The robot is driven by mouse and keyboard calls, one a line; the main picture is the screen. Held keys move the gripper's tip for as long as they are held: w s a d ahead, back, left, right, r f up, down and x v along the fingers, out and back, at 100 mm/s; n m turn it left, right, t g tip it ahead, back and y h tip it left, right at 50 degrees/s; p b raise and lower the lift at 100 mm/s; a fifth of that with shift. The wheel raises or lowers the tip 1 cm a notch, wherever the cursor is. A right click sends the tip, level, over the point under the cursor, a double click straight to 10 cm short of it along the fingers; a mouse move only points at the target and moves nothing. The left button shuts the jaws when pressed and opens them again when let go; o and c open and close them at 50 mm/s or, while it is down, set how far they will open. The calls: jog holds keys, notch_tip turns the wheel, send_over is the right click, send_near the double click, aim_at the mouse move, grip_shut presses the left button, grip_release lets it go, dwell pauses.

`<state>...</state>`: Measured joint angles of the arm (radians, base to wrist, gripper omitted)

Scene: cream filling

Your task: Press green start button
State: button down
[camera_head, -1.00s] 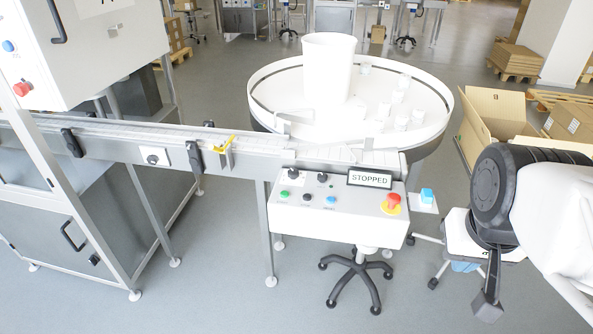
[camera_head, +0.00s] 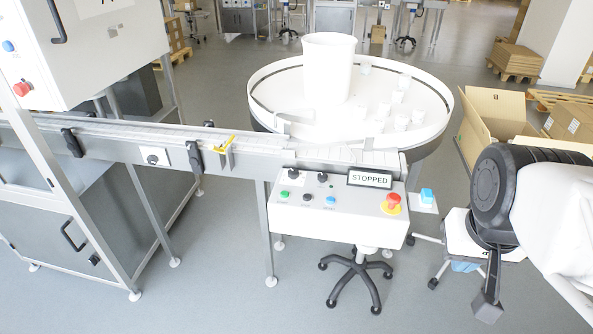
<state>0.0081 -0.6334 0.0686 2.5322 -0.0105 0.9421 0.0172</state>
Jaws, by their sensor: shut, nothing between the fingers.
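The green start button (camera_head: 284,194) is a small round button at the left of the white control box (camera_head: 345,222). A black button (camera_head: 307,197) and a blue button (camera_head: 331,200) sit to its right. A red emergency stop knob (camera_head: 393,201) on a yellow base is at the box's right end. A display (camera_head: 370,179) above reads STOPPED. My gripper (camera_head: 487,308) hangs pointing down at the right, well apart from the box and lower in the picture. It is shut and holds nothing.
A conveyor (camera_head: 130,139) runs behind the box to a round white turntable (camera_head: 440,118) with several small white jars. A blue-topped item (camera_head: 427,195) sits right of the box. A stool (camera_head: 356,278) stands below. An open carton (camera_head: 494,115) is at the right.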

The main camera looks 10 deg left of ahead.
jog(key=shift+w, duration=0.1)
dwell(0.8)
jog(key=w+a+n+g+h, duration=0.15)
jog(key=w+a+n, duration=0.35)
jog(key=w, duration=0.7)
jog(key=n+t+h, duration=0.4)
jog(key=n+h, duration=0.2)
jog(key=n, duration=0.5)
send_over(284, 194)
notch_tip(284, 194, down, 11)
jog(key=shift+f, duration=0.15)
jog(key=shift+f, duration=4.3)
